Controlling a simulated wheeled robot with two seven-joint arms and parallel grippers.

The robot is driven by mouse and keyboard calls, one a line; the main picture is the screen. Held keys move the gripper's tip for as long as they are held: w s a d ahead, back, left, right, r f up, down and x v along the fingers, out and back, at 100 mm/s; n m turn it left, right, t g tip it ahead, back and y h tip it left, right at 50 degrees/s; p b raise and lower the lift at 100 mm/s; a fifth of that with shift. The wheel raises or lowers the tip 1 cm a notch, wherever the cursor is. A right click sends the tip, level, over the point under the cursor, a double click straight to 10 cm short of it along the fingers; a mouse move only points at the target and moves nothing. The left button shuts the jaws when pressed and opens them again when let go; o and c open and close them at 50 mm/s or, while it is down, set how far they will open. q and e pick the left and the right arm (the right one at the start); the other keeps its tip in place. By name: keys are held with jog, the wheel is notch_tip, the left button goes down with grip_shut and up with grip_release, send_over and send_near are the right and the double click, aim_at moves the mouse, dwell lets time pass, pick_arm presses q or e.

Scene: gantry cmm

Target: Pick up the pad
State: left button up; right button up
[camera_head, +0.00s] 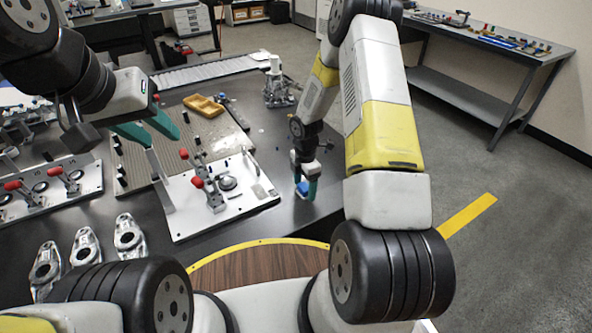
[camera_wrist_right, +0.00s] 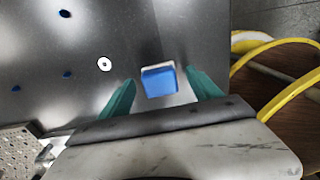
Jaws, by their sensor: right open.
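The pad (camera_wrist_right: 159,82) is a small blue block with a pale far edge. It lies on the dark table between the two teal fingers of my right gripper (camera_wrist_right: 161,76), with a gap on each side. In the head view my right gripper (camera_head: 306,184) points down at the table's right part, and the blue pad (camera_head: 302,188) shows at its fingers. My left gripper (camera_head: 164,138) is at the upper left, above the fixture plates, with its teal fingers apart and nothing between them.
A white fixture plate (camera_head: 190,224) with red-handled clamps stands left of my right gripper. Several metal castings (camera_head: 84,246) lie at the front left. A yellow tray (camera_head: 204,105) and a grey machine part (camera_head: 275,88) sit farther back. Dark table around the pad is mostly clear.

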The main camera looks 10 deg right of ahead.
aim_at(305, 186)
jog(key=shift+f, duration=0.2)
jog(key=c, duration=1.4)
jog(key=shift+c, duration=0.2)
jog(key=shift+r, duration=0.15)
jog(key=shift+r, duration=0.6)
notch_tip(305, 186, up, 2)
jog(key=shift+r, duration=0.2)
jog(key=s+a, duration=0.2)
jog(key=s, duration=0.5)
jog(key=s+a+r, duration=0.1)
jog(key=s+a, duration=0.2)
jog(key=s, duration=0.5)
jog(key=shift+s, duration=0.15)
jog(key=shift+r, duration=0.1)
